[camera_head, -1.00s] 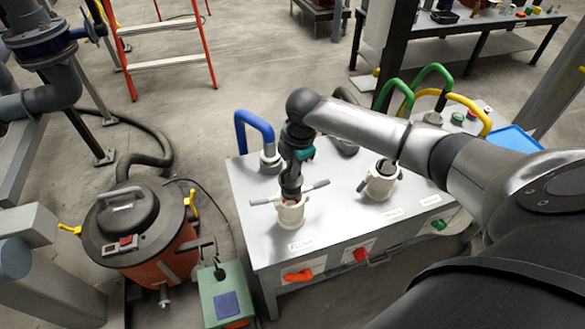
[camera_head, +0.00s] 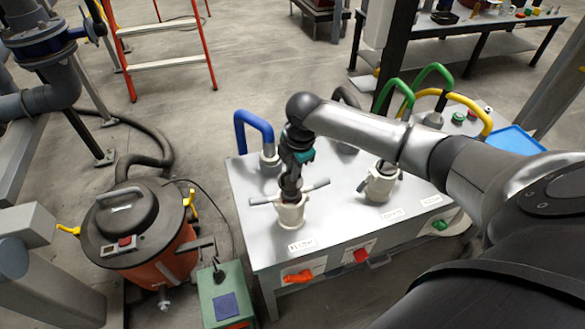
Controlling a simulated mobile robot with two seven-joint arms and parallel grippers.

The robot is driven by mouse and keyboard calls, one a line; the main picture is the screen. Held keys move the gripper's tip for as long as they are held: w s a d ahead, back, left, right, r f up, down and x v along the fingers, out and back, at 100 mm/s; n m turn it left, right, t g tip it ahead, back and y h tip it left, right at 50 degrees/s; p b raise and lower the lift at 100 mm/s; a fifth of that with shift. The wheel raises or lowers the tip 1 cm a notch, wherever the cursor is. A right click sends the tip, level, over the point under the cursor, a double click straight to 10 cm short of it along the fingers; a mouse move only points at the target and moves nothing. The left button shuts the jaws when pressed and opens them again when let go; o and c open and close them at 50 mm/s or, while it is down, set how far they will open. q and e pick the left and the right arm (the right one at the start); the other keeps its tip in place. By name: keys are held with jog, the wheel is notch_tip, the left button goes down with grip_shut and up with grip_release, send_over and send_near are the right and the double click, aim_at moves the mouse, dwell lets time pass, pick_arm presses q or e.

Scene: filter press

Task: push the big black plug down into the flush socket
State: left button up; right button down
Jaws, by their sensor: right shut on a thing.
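My right gripper (camera_head: 290,187) reaches down from above at the front left of the metal cabinet top (camera_head: 335,205). It is shut on the black plug, which is mostly hidden by the gripper and the socket rim. The flush socket (camera_head: 291,214) is a cream round collar with a grey bar handle (camera_head: 316,186) out to each side. The gripper's tips are right at the socket's mouth. How deep the plug sits cannot be told. A label (camera_head: 301,244) lies in front of the socket. My left gripper does not show.
A second cream socket (camera_head: 379,184) stands to the right. Blue (camera_head: 255,128), green and yellow hoses rise along the cabinet's back. Red handles (camera_head: 298,276) are on the front face. An orange vacuum drum (camera_head: 150,245) and a green box (camera_head: 226,298) stand at left.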

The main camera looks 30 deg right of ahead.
jog(key=shift+f+b, duration=0.5)
jog(key=shift+f, duration=1)
jog(key=c, duration=0.8)
grip_release()
jog(key=shift+r, duration=0.1)
